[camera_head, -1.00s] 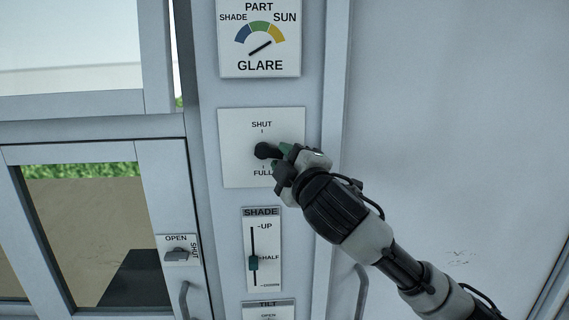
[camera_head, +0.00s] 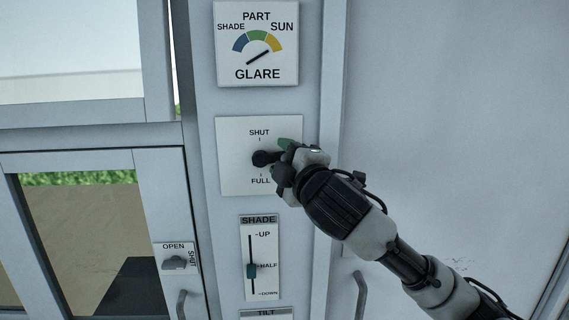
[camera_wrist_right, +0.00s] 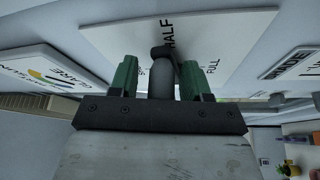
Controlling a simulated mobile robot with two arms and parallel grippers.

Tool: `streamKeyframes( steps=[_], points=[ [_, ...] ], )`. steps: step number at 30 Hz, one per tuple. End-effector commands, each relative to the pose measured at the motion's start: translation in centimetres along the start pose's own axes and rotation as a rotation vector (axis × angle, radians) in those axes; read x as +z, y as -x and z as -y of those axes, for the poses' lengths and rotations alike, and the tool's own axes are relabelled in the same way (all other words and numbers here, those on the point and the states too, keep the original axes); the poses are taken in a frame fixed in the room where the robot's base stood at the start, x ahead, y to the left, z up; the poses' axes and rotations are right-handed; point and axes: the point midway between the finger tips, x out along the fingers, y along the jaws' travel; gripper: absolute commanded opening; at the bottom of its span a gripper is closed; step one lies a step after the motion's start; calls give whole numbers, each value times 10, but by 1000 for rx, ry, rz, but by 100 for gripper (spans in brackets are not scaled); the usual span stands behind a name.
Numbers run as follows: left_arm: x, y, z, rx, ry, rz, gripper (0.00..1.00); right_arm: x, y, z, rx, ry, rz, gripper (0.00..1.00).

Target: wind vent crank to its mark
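The vent crank (camera_head: 264,158) is a black knob with a handle on a white plate (camera_head: 233,178) marked SHUT above and FULL below. In the right wrist view its grey grip (camera_wrist_right: 162,78) points toward me, and its dark hub end is by the word HALF. My right gripper (camera_head: 283,159) is at the crank from the right. In the wrist view its two green fingers (camera_wrist_right: 160,80) stand on either side of the grip, with a visible gap on the left and a narrower one on the right. My left gripper is not in view.
The GLARE dial (camera_head: 257,45) is above, its needle toward SUN. The SHADE slider (camera_head: 251,270) is below, near HALF. An OPEN/SHUT latch (camera_head: 174,262) is on the window frame at left. A bare wall panel (camera_head: 450,110) fills the right.

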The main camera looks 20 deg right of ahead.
Motion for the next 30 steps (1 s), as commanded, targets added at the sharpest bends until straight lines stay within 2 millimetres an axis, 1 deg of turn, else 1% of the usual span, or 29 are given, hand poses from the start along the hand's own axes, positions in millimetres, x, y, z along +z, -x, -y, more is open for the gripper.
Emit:
streamKeyframes(
  steps=[8,11,14,18,24,27,30],
  points=[
    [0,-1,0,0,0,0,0,0,0,5,-11,1,1,50],
    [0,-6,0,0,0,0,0,1,6,7,-12,1,2,50],
    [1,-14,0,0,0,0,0,1,20,9,-11,2,1,50],
    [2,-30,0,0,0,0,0,1,49,10,-9,3,0,50],
    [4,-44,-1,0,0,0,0,0,86,7,-8,3,-1,50],
    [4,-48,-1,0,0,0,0,0,98,5,-8,2,0,50],
    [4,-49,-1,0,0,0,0,0,104,4,-9,1,1,50]
  ],
)
